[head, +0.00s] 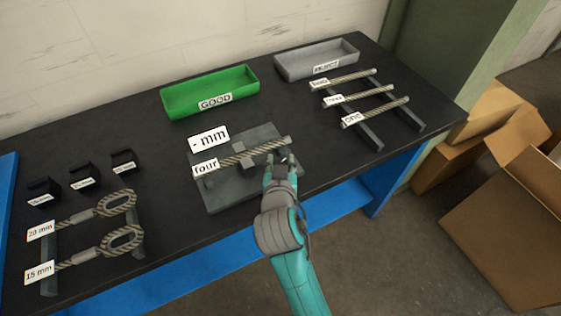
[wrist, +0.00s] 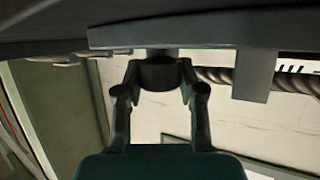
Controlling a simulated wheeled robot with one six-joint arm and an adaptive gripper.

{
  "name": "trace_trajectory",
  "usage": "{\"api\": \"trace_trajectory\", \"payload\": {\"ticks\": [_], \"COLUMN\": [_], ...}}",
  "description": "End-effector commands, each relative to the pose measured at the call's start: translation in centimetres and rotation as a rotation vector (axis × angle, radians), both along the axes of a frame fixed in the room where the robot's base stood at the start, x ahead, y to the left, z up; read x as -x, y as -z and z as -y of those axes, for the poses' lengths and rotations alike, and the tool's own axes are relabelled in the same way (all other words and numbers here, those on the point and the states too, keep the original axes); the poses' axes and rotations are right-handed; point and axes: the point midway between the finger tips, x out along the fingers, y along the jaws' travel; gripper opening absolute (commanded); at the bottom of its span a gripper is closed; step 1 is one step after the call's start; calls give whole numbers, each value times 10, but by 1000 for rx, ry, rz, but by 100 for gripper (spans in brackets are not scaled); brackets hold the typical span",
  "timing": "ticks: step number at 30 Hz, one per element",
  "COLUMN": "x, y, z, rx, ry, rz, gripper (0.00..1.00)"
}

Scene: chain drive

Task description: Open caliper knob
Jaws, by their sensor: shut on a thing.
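The grey caliper fixture (head: 230,194) stands mid-table with a "- mm" display (head: 209,138). A twisted rope (head: 262,150) tagged "four" (head: 206,169) lies across it, beside a grey jaw block (head: 238,158). My gripper (head: 280,161) is at the fixture's right side. In the wrist view my gripper (wrist: 160,78) is shut on a dark round knob (wrist: 158,72) below the fixture's edge bar. The rope (wrist: 215,75) and the jaw block (wrist: 254,72) show to the right there. In the head view my fingers mostly hide the knob.
A green GOOD tray (head: 177,105) and a grey tray (head: 290,67) stand at the back. Several tagged ropes lie on a rack (head: 371,135) at right. Looped ropes (head: 122,241) and small black holders (head: 82,176) are at left. Cardboard boxes (head: 500,240) stand on the floor.

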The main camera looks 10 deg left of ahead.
Motion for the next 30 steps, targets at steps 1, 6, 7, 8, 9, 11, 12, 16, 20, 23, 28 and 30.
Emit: {"api": "trace_trajectory", "payload": {"ticks": [1, 6, 7, 8, 9, 11, 12, 16, 20, 23, 28, 30], "x": [0, -1, -1, -1, 0, -1, -1, -1, -1, 0, 0, 0], "y": [1, 0, 0, 0, 0, 0, 0, 0, 0, 0, 0, 0], "z": [2, 3, 3, 3, 2, 3, 2, 2, 2, 1, 1, 0], "rx": [-1, -1, -1, -1, -1, 0, -1, -1, 0, 0, 0, 1], "ry": [-28, -151, -173, -194, -222, -262, -287, -361, -420, -452, -484, -490], "rz": [-1, 0, 0, 0, -1, 0, 0, 0, -1, 0, 0, -1], "gripper": [4, 4, 4, 4, 4, 4, 4, 4, 4, 4, 4, 4]}}
